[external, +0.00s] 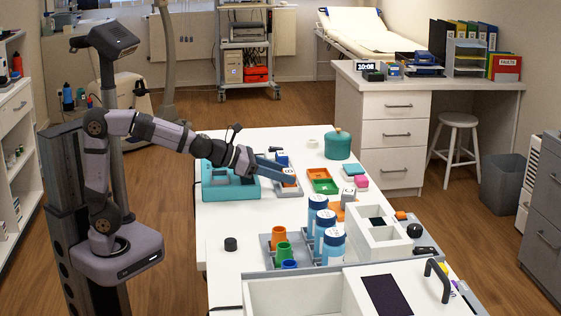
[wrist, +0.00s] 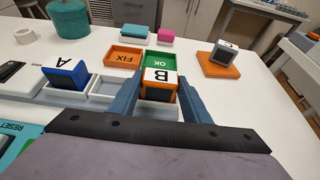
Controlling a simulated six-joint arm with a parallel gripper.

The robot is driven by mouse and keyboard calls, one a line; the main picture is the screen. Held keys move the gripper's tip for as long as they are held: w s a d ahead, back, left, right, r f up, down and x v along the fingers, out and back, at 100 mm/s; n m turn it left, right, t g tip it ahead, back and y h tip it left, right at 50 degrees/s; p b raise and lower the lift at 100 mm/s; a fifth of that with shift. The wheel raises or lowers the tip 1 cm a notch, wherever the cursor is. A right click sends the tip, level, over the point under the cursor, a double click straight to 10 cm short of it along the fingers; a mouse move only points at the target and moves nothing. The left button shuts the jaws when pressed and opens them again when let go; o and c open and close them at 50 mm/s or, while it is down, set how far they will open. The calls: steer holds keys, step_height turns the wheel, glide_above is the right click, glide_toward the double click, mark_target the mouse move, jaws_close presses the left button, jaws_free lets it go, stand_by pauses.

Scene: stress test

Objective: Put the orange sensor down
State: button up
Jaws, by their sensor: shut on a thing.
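The orange sensor (wrist: 159,90) has a white top marked B and a dark face. In the wrist view it sits between the two blue fingers of my gripper (wrist: 160,98), which is shut on it. The external view shows my gripper (external: 287,178) low over the white table with the sensor at its tip. The green OK tray (wrist: 160,60) lies just beyond the sensor, and the orange FIX tray (wrist: 124,57) is left of it. The external view also shows the green tray (external: 325,187). I cannot tell whether the sensor touches anything below.
A blue sensor (wrist: 67,75) marked A stands in a pale tray (wrist: 103,89) at left. A grey sensor (wrist: 225,53) marked C sits on an orange pad (wrist: 210,69) at right.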

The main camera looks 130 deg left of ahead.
mark_target(283, 171)
steer(key=shift+f, duration=0.1)
steer(key=shift+f, duration=0.15)
steer(key=o, duration=1.1)
steer(key=shift+r, duration=0.3)
steer(key=shift+s+d+r+p, duration=0.2)
steer(key=shift+p, duration=0.1)
steer(key=p+v, duration=0.2)
steer(key=v, duration=0.3)
steer(key=shift+r, duration=0.15)
steer(key=shift+s+d+r+p, duration=0.1)
steer(key=shift+s+d+p, duration=0.35)
steer(key=shift+s+d, duration=0.2)
